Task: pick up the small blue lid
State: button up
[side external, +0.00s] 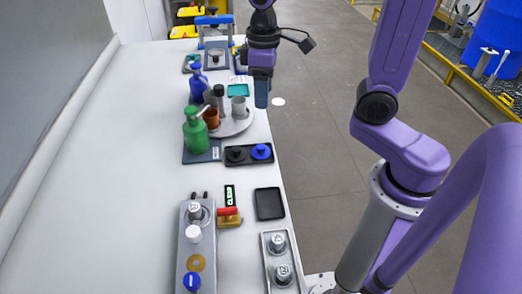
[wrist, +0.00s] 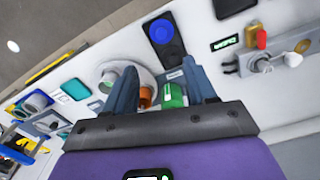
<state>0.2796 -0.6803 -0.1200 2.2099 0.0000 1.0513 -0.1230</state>
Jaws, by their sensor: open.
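The small blue lid (side external: 261,151) sits at the right end of a black two-place holder (side external: 248,161), beside a black lid (side external: 236,154). In the wrist view the blue lid (wrist: 161,31) is near the top, beyond the fingertips. My gripper (side external: 262,106) is above the table's right edge, farther back than the lid and apart from it. In the wrist view my gripper (wrist: 160,64) has its two fingers spread with a gap between them, and neither touches the lid.
A round tray (side external: 237,127) carries an orange-brown cup (side external: 211,118) and a pale cup (side external: 238,107). A green bottle (side external: 194,132) and a blue bottle (side external: 197,84) stand nearby. A shallow black tray (side external: 269,204) lies nearer the front. The table's left side is clear.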

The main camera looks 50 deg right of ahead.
send_over(261, 146)
jog(key=f, duration=0.9)
jog(key=shift+s+d, duration=0.2)
jog(key=shift+d, duration=0.05)
jog(key=shift+w+a+f, duration=0.1)
jog(key=shift+a+f, duration=0.05)
jog(key=shift+f, duration=1.6)
jog(key=shift+w+a+f, duration=0.1)
jog(key=shift+f, duration=1.6)
grip_shut()
